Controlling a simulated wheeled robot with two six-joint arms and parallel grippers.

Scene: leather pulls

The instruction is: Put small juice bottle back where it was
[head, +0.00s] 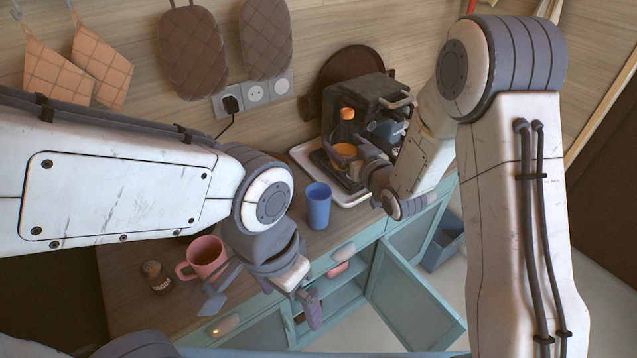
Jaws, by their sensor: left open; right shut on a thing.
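My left gripper (262,298) is open and empty, by the counter's front edge near the pink mug.
The coffee machine (368,92) stands on a white tray (300,152). A blue cup (318,207), a pink mug (204,258) and a small brown jar (155,277) stand on the wooden counter. A teal cabinet door (412,305) hangs open below.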

